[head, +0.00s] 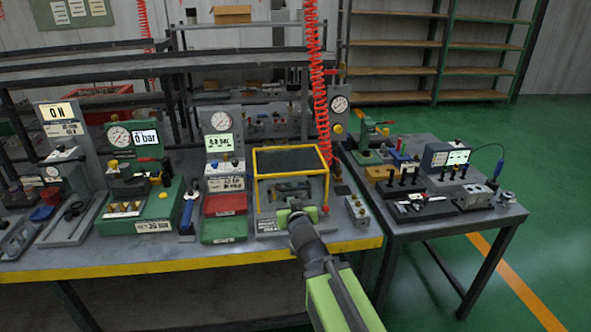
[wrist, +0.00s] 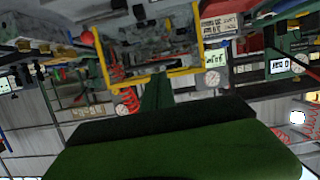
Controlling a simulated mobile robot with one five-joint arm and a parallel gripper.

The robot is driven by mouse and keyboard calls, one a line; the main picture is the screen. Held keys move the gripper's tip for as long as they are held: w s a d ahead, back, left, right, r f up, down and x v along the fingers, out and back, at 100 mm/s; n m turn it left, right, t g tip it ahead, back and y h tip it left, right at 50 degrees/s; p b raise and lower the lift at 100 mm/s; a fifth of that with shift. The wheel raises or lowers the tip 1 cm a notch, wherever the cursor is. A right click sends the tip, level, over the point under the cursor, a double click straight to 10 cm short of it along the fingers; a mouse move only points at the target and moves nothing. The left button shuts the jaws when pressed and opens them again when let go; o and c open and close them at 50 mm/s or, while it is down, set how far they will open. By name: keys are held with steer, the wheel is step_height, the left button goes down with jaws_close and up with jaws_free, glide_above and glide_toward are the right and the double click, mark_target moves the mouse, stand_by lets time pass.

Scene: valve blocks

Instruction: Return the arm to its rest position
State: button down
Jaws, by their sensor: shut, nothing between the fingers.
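My arm (head: 335,298), green with a dark wrist, reaches from the bottom of the head view toward the workbench. My gripper (head: 291,209) is at its end, in front of the yellow-framed fixture (head: 290,151). The gripper is shut and nothing shows held in it. In the wrist view a dark green part of my gripper (wrist: 158,95) fills the lower middle. The yellow frame (wrist: 180,73) appears beyond it, seen upside down. The fingertips are hard to make out in both views.
The bench has a yellow front edge (head: 180,263). Left of the frame stand a green gauge block (head: 165,210) and a red and green tray (head: 225,205). A coiled red hose (head: 317,90) hangs behind. A side table (head: 430,222) stands right, with open green floor (head: 550,150) beyond.

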steer(key=w+d+r+m+h+p, duration=0.1)
steer(key=w+d+m+h+p, duration=0.15)
steer(key=d, duration=1.05)
steer(key=s+d+f+m+g+h+p, duration=0.1)
steer(key=s+d+f+g, duration=0.15)
steer(key=d, duration=0.25)
steer(key=s+d+f+m+g+h+p, duration=0.1)
steer(key=s+d+f+g, duration=0.15)
steer(key=d, duration=0.35)
steer(key=s+f+n+g, duration=0.1)
steer(key=s+f+g, duration=0.3)
steer(key=s, duration=0.4)
steer(key=s+f+g+y, duration=0.1)
steer(key=s+f+g, duration=0.3)
steer(key=s, duration=0.4)
steer(key=shift+s+n+g, duration=0.25)
steer(key=shift+n+g, duration=0.1)
steer(key=shift+g, duration=0.25)
